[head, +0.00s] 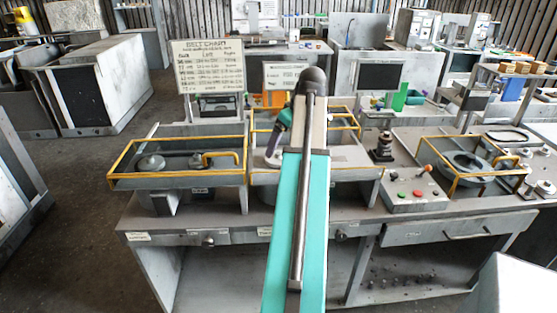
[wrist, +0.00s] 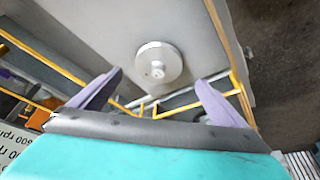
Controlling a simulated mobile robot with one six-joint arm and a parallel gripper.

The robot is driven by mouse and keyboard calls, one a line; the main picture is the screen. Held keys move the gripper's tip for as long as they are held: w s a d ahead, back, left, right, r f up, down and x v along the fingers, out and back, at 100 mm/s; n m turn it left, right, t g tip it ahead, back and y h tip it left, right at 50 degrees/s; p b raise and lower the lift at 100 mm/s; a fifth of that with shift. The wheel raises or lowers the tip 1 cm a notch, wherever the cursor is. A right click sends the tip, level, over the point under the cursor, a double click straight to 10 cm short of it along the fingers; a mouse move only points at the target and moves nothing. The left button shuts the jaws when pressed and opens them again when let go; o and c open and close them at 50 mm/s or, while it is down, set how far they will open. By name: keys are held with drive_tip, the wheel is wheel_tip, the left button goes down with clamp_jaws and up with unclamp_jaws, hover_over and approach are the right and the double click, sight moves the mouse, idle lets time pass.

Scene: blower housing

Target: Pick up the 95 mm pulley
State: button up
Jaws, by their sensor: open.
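In the wrist view a round, light grey metal pulley (wrist: 158,63) with a small hub lies on a grey surface. I cannot read its size. My gripper (wrist: 160,77) is open, with its two purple fingers spread to the lower left and lower right of the pulley and nothing held between them. In the head view one purple finger of my gripper (head: 273,157) shows beside my teal arm, over the middle yellow-railed station. The arm hides much of that station. A grey round part (head: 151,162) sits in the left railed station; I cannot tell whether it is the same pulley.
Yellow rails (head: 178,182) edge the stations on the grey bench (head: 180,226). A belt chart board (head: 208,66) stands behind. To the right are a control box with buttons (head: 410,194), a dark upright part (head: 383,147) and another railed station with a round part (head: 465,161).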

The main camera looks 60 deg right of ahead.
sight(280, 153)
drive_tip(key=shift+d+p+x, duration=0.2)
drive_tip(key=shift+p+x, duration=0.6)
drive_tip(key=shift+x, duration=1.8)
drive_tip(key=shift+c, duration=0.5)
drive_tip(key=c, duration=1.2)
drive_tip(key=shift+o, duration=0.2)
drive_tip(key=shift+r, duration=0.2)
wheel_tip(280, 153, up, 10)
drive_tip(key=b, duration=0.2)
